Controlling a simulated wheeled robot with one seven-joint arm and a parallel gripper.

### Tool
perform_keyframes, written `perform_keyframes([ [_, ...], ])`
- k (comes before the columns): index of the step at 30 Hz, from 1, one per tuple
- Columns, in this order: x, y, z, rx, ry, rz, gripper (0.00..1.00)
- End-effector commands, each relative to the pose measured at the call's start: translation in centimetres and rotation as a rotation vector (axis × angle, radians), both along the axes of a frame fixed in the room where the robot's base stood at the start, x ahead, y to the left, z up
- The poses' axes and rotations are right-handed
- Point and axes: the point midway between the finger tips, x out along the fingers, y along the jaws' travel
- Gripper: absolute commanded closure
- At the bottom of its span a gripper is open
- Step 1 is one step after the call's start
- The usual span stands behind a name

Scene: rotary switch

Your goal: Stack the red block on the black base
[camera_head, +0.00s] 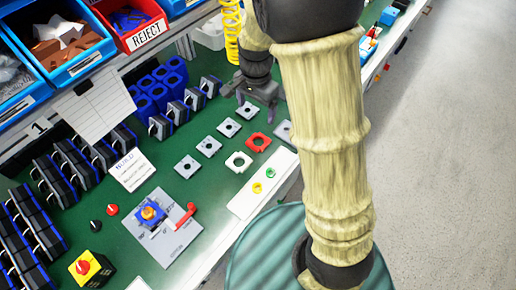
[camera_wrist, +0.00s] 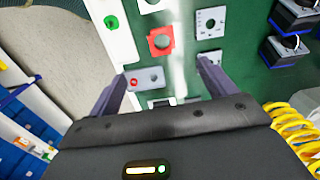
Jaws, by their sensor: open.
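A red square plate with a round hole (camera_head: 258,142) lies flat on the green bench; it also shows in the wrist view (camera_wrist: 160,41), just beyond my fingertips. It is the nearest match to a red block. I cannot tell which thing is the black base. My gripper (camera_head: 256,101) is above the bench, behind the red plate, with fingers pointing down. In the wrist view my gripper (camera_wrist: 165,72) has its two fingers wide apart. A grey plate with a small red part (camera_wrist: 144,80) shows near the left finger. Nothing is held.
Grey square plates (camera_head: 209,146) and a white plate (camera_head: 238,162) lie around the red one. A grey panel with a blue switch (camera_head: 167,236) and a yellow box with a red knob (camera_head: 90,268) are nearer. Black blocks line the left; a yellow coiled hose (camera_head: 231,35) hangs behind.

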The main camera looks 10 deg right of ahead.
Motion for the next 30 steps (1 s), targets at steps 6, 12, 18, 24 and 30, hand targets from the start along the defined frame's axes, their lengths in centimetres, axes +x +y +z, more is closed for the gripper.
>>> perform_keyframes([
  [6,0.3,0.5,-0.2,-0.003,0.004,-0.026,0.16],
  [12,0.2,0.5,-0.5,-0.003,0.006,-0.023,0.16],
  [18,0.2,0.4,-3.1,-0.004,0.008,-0.024,0.16],
  [24,0.2,0.4,-6.7,-0.004,0.008,-0.024,0.16],
  [30,0.2,0.3,-10.2,-0.004,0.008,-0.024,0.16],
])
